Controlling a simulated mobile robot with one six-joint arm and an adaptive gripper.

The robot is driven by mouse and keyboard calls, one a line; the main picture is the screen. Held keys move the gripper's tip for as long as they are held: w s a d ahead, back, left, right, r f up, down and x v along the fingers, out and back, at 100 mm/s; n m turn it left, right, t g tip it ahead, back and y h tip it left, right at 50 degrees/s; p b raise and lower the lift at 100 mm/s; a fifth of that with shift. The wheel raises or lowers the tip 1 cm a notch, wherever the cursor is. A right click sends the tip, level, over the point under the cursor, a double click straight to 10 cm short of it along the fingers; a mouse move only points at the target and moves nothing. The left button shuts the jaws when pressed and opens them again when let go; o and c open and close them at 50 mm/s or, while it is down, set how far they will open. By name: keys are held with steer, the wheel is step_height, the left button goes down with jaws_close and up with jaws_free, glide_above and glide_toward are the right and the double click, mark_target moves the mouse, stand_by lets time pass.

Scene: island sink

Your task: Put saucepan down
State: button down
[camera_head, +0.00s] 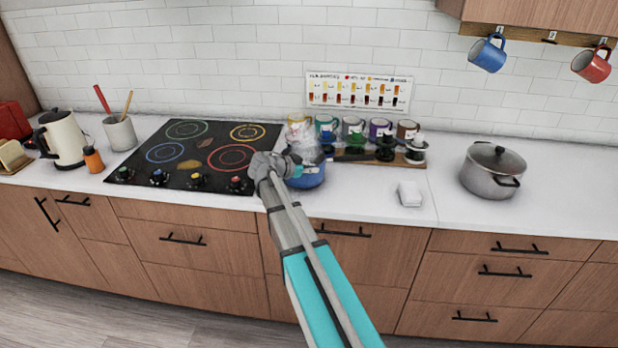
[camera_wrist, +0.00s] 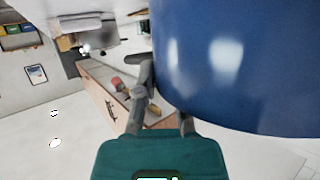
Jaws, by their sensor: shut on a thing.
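The blue saucepan (camera_head: 308,178) is at the counter's front, just right of the black cooktop (camera_head: 155,183). A whitish, hazy shape shows above its mouth. My gripper (camera_head: 284,165) is at the pan's left side and shut on it. In the wrist view the pan's blue wall (camera_wrist: 235,65) fills the upper right, and my gripper's fingers (camera_wrist: 163,110) reach up to its lower left edge. The exact grip point is partly hidden. I cannot tell whether the pan's base touches the counter.
Several mugs (camera_head: 353,130) and dark-topped items stand on a wooden board (camera_head: 350,154) behind the pan. A small white block (camera_head: 409,193) lies to the right. A lidded grey pot (camera_head: 492,172) stands farther right. Counter between block and pot (camera_head: 445,190) is clear.

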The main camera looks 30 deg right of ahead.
steer(key=shift+f+b, duration=0.3)
steer(key=shift+f, duration=0.25)
steer(key=shift+f, duration=0.1)
steer(key=c, duration=0.8)
jaws_free()
steer(key=shift+o, duration=0.2)
steer(key=shift+r, duration=0.2)
steer(key=p+v, duration=0.4)
steer(key=v, duration=0.8)
steer(key=shift+p, duration=0.3)
steer(key=shift+f, duration=0.1)
